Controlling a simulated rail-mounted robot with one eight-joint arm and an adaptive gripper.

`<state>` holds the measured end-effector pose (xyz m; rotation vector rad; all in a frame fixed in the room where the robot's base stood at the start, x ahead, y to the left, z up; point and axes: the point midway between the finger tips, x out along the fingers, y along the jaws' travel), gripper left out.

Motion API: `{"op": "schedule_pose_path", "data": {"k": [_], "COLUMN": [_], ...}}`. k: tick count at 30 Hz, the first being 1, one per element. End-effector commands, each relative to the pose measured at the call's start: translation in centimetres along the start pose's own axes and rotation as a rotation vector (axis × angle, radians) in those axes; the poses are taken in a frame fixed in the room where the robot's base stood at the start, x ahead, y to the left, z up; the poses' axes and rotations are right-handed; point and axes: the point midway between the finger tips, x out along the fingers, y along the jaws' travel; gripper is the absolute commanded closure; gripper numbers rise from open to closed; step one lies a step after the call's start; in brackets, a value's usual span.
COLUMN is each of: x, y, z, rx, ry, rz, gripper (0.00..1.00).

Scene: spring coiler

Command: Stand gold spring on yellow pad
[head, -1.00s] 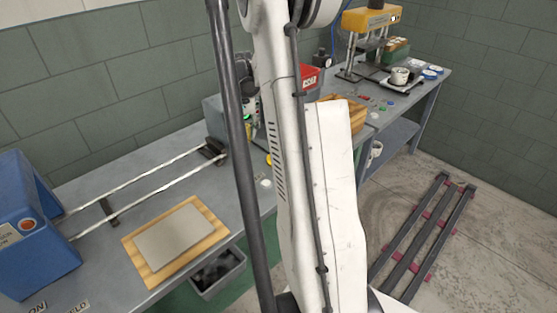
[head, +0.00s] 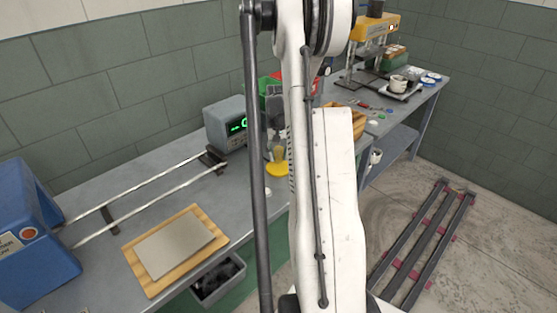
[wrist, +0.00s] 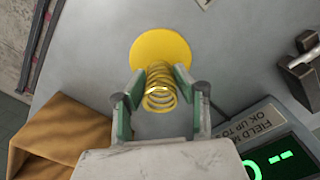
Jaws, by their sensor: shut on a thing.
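The gold spring (wrist: 160,90) is between the green-lined fingers of my gripper (wrist: 159,98) in the wrist view, and the gripper is shut on it. The spring overlaps the near edge of the round yellow pad (wrist: 160,50) in that view. In the head view, my gripper (head: 276,135) points down above the yellow pad (head: 278,169), with the spring (head: 275,153) below it. The spring looks roughly upright. I cannot tell whether its lower end touches the pad. My arm hides part of this area in the head view.
A grey meter box (head: 226,122) with a green display stands left of the pad. A small white disc (head: 267,191) lies near the bench front. A grey plate on a board (head: 150,280) lies farther left.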

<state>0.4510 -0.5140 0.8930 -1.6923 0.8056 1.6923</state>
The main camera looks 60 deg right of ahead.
Motion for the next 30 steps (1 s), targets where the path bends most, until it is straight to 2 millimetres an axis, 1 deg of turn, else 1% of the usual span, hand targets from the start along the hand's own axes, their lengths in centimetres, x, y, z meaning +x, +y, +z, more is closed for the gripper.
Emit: {"op": "schedule_pose_path", "data": {"k": [3, 6, 13, 17, 18, 21, 22, 30], "x": [1.7, 2.4, 2.5, 2.8, 2.8, 2.7, 2.7, 2.6], "y": [0.0, 0.0, -0.1, -0.1, -0.1, -0.1, -0.1, -0.1], "z": [0.0, 0.0, 0.0, 0.0, 0.0, 0.0, 0.0, 0.0], "rx": [0.000, 0.000, 0.000, 0.000, 0.000, 0.000, 0.000, 0.000], "ry": [0.000, 0.000, 0.000, 0.000, 0.000, 0.000, 0.000, 0.000], "rz": [0.000, 0.000, 0.000, 0.000, 0.000, 0.000, 0.000, 0.000], "gripper": [1.00, 1.00, 1.00, 1.00, 0.70, 0.56, 0.53, 0.53]}}
